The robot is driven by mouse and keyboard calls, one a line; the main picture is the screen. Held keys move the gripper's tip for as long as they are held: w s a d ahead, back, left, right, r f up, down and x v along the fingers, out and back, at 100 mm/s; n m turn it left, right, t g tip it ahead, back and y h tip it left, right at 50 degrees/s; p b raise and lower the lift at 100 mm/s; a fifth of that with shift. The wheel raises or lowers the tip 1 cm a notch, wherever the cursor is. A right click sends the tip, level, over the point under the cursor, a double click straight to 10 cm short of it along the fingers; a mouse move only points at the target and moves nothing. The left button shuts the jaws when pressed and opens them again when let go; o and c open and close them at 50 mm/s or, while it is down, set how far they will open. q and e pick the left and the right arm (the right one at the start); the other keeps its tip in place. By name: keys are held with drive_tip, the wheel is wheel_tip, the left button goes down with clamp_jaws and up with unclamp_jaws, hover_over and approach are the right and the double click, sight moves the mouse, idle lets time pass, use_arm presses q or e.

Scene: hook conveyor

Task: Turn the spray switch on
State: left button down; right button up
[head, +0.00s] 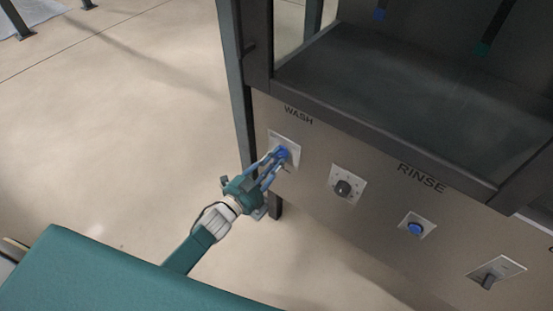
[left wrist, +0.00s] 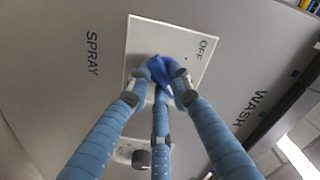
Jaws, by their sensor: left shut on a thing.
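The spray switch has a blue handle (head: 283,153) on a pale square plate, on the cabinet front below the WASH label. In the left wrist view the blue handle (left wrist: 158,70) stands on the plate (left wrist: 148,36), marked OFF at one corner, with SPRAY printed beside it. My left gripper (head: 278,158) has its blue fingers closed around the handle, which they partly hide. The left wrist view also shows these fingertips (left wrist: 162,76) pressed in on the handle. My right gripper is not in view.
To the right on the same panel are a dark dial knob (head: 343,188), a blue round button (head: 416,229) under RINSE and a grey lever switch (head: 489,281). A dark ledge (head: 372,125) juts out above the panel. The floor (head: 110,130) at left is clear.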

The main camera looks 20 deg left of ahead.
use_arm(q)
drive_tip(key=c, duration=1.5)
unclamp_jaws()
drive_tip(key=shift+c, duration=0.2)
drive_tip(key=shift+s, duration=0.1)
drive_tip(key=v, duration=1.2)
